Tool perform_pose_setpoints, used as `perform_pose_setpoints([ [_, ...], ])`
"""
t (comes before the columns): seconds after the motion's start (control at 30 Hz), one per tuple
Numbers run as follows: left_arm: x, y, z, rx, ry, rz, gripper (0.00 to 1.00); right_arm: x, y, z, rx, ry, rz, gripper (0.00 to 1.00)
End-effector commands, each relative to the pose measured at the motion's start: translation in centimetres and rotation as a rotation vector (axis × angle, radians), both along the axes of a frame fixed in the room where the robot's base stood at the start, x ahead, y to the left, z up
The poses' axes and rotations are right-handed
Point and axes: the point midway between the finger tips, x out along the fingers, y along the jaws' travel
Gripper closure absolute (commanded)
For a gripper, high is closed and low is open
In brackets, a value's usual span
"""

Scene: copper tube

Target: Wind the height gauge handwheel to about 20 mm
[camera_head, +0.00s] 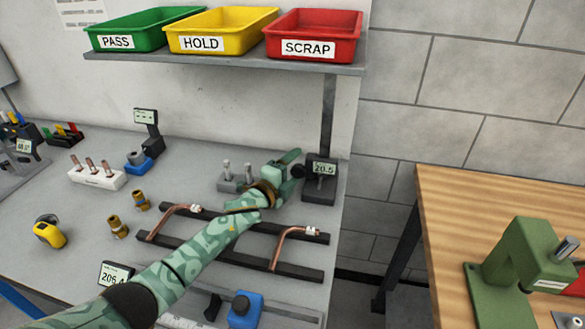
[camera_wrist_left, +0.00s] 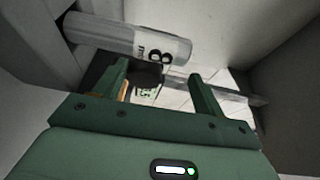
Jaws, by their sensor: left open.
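The height gauge (camera_head: 320,187) is a dark block at the back right of the grey bench, and its small display reads 20.5. Its dark handwheel (camera_head: 298,171) sticks out on the gauge's left side. My left gripper (camera_head: 290,164) is open at the handwheel, with its fingers pointing right towards the gauge. In the left wrist view the open fingers (camera_wrist_left: 158,72) stand either side of a dark round shape that looks like the handwheel (camera_wrist_left: 147,76). I cannot tell whether they touch it. My right gripper is out of view.
A grey pin stand (camera_head: 232,184) is just left of the gripper. A pin labelled 8 mm (camera_wrist_left: 130,40) looms close in the left wrist view. Copper tubes (camera_head: 290,240) lie on dark rails under my forearm. A shelf with green, yellow and red bins (camera_head: 312,22) hangs above.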

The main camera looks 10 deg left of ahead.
Motion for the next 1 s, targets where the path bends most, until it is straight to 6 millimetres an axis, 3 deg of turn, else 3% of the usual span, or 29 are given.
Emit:
perform_pose_setpoints([
  [0.03,-0.7,-0.3,2.9,-0.007,-0.021,-0.007,0.40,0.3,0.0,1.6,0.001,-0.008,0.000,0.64],
  [0.07,-1.3,-0.4,3.8,-0.010,-0.023,-0.008,0.39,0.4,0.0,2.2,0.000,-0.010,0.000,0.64],
  [0.17,-3.1,-0.9,6.4,-0.013,-0.027,-0.010,0.18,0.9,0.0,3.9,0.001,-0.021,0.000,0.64],
  [0.2,-3.9,-1.0,7.4,-0.015,-0.029,-0.010,0.22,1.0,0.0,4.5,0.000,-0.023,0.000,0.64],
  [0.23,-4.5,-1.2,8.2,-0.015,-0.030,-0.010,0.40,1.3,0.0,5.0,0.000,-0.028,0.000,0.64],
  [0.27,-5.2,-1.3,8.8,-0.015,-0.029,-0.010,0.40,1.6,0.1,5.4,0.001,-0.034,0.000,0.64],
  [0.37,-7.9,-1.9,9.1,-0.014,-0.020,-0.008,0.40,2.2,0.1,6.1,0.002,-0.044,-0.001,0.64],
  [0.6,-12.1,-2.8,10.5,-0.011,-0.015,-0.006,0.40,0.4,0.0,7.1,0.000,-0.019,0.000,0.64],
  [0.8,-13.4,-3.1,10.9,-0.009,-0.015,-0.005,0.40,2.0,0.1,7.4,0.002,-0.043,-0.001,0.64],
  [1.0,-13.5,-3.1,10.9,-0.009,-0.014,-0.004,0.40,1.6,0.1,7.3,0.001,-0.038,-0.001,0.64],
])
